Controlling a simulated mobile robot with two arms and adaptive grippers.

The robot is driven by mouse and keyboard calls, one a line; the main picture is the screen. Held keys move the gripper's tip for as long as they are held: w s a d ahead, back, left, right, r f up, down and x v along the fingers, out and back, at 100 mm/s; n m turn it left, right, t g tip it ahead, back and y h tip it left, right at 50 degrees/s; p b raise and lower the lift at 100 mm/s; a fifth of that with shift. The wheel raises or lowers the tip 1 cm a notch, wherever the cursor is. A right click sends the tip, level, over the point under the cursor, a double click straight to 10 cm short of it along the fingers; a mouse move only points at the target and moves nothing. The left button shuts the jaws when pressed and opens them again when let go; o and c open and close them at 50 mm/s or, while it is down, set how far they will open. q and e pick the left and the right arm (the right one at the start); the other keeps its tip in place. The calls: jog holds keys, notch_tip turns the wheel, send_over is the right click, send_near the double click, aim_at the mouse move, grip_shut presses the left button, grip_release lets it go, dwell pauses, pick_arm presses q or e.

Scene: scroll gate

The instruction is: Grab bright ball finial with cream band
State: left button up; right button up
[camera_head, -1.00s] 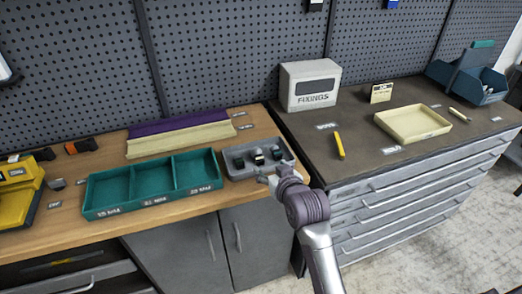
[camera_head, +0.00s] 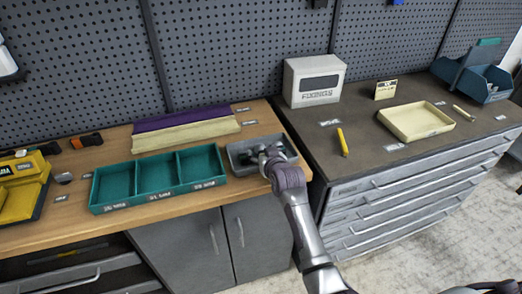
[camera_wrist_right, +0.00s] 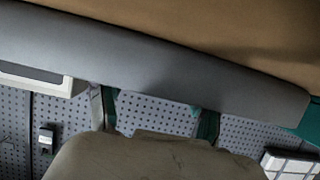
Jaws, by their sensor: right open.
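The grey tray (camera_head: 232,163) of small finials stands at the right end of the wooden bench. My right gripper (camera_head: 268,153) is over it and hides most of its contents, so I cannot pick out the bright ball finial with the cream band. In the right wrist view the two fingers of the right gripper (camera_wrist_right: 156,112) are apart, with the grey tray wall beyond them. A large khaki rounded shape fills the bottom of that view; I cannot tell what it is. My left gripper is not in view.
A teal three-part tray (camera_head: 160,178) stands left of the grey tray. Purple and cream strips (camera_head: 185,140) lie behind it. On the dark cabinet top are a FIXINGS box (camera_head: 314,82), a yellow marker (camera_head: 342,142) and a cream tray (camera_head: 415,121).

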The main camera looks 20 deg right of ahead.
grip_shut()
dwell(0.4)
jog(key=shift+r, duration=0.1)
